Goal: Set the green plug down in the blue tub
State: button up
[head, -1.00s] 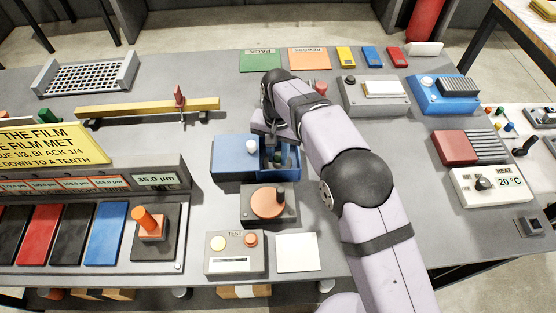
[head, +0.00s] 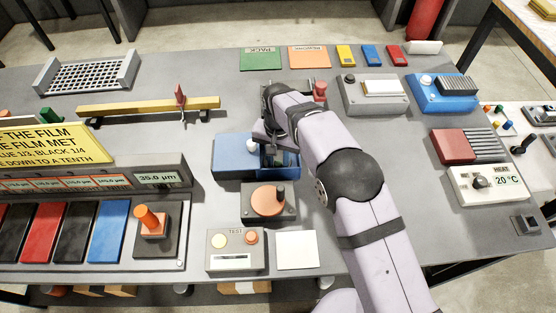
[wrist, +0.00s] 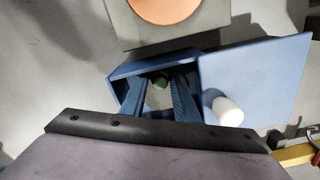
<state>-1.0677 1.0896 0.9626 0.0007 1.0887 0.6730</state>
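The blue tub (head: 228,171) stands mid-table in the head view. Its right part is an open compartment; a flat blue cover with a white knob (head: 252,146) is beside the opening. In the wrist view the tub's open compartment (wrist: 122,71) lies under my fingers and the cover (wrist: 262,80) is to the right. My gripper (wrist: 160,84) points down into the opening. The green plug (wrist: 161,81) shows between its fingertips, which appear shut on it. The plug's lower end is hidden, so I cannot tell whether it touches the tub's floor. My arm partly covers the opening in the head view.
An orange dial box (head: 268,203) stands just in front of the tub. A grey device with a red knob (head: 320,91) is behind my wrist. A yellow bar (head: 150,107) lies at the back left. Bare table lies left of the tub.

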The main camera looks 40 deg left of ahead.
aim_at(278, 163)
jog(key=shift+r, duration=0.15)
notch_tip(278, 163, up, 12)
jog(key=b, duration=0.3)
jog(key=shift+b, duration=0.3)
jog(key=w+d+m, duration=0.1)
jog(key=w+d, duration=0.3)
jog(key=d, duration=0.5)
jog(key=w+d+m, duration=0.1)
jog(key=w+d, duration=0.2)
jog(key=d, duration=0.5)
jog(key=w+d, duration=0.4)
jog(key=d, duration=0.5)
jog(key=s+d+f+m, duration=0.1)
jog(key=s+d+f, duration=0.2)
jog(key=s+d, duration=0.5)
jog(key=s+d+f+m, duration=0.1)
jog(key=s+d+f, duration=0.2)
jog(key=s+d, duration=0.5)
jog(key=d, duration=0.7)
jog(key=shift+d+f+m, duration=0.15)
jog(key=shift+d+m, duration=0.15)
